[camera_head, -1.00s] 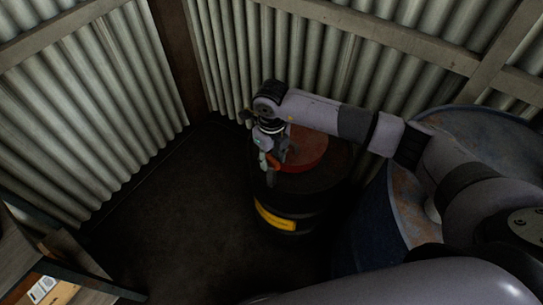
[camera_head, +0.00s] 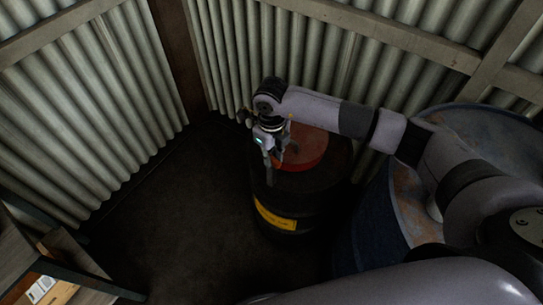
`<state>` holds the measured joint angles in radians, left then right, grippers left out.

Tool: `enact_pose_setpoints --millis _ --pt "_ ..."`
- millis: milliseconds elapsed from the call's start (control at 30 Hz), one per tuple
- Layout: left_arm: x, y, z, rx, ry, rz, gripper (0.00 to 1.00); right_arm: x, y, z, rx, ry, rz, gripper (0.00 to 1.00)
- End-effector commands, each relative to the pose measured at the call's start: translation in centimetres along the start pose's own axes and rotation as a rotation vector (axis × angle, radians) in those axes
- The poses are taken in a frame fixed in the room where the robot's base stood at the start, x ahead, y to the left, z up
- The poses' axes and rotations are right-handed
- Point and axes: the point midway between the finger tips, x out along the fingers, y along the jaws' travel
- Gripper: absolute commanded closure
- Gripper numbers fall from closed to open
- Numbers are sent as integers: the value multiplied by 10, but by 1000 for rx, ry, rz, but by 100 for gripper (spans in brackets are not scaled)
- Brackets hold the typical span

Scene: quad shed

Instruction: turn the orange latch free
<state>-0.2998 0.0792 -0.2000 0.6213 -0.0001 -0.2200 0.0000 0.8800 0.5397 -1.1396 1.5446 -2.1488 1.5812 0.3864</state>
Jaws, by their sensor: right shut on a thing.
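The orange latch (camera_head: 280,155) is a small orange piece at the left side of a red round lid (camera_head: 308,148). The lid sits on top of a dark barrel (camera_head: 291,205). My right gripper (camera_head: 275,167) reaches down over the left side of the lid and is shut on the orange latch. Its fingers hide much of the latch, so its exact angle is hard to tell. My left gripper is not in view.
A large blue rusty drum (camera_head: 375,225) stands close to the right of the barrel. Corrugated walls (camera_head: 95,110) meet in the corner behind. The dark floor (camera_head: 180,225) left of the barrel is clear. A wooden shelf (camera_head: 25,255) stands at the lower left.

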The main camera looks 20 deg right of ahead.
Motion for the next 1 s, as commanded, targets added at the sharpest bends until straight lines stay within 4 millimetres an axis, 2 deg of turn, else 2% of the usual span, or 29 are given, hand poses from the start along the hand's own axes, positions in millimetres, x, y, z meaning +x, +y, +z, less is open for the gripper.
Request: enact_pose_setpoints --millis 33,133,500,533,800,1000 --pt "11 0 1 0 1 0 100 4 -1 1 -52 -3 -4 100" --pt "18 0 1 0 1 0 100 3 -1 1 -142 -3 -3 100" --pt "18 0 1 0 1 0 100 0 0 0 -194 0 -1 100" --pt "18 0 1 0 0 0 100 0 0 0 -194 0 -1 81" --pt "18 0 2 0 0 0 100 0 0 0 -193 0 -1 63" --pt "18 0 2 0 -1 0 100 0 0 0 -192 0 -1 63"
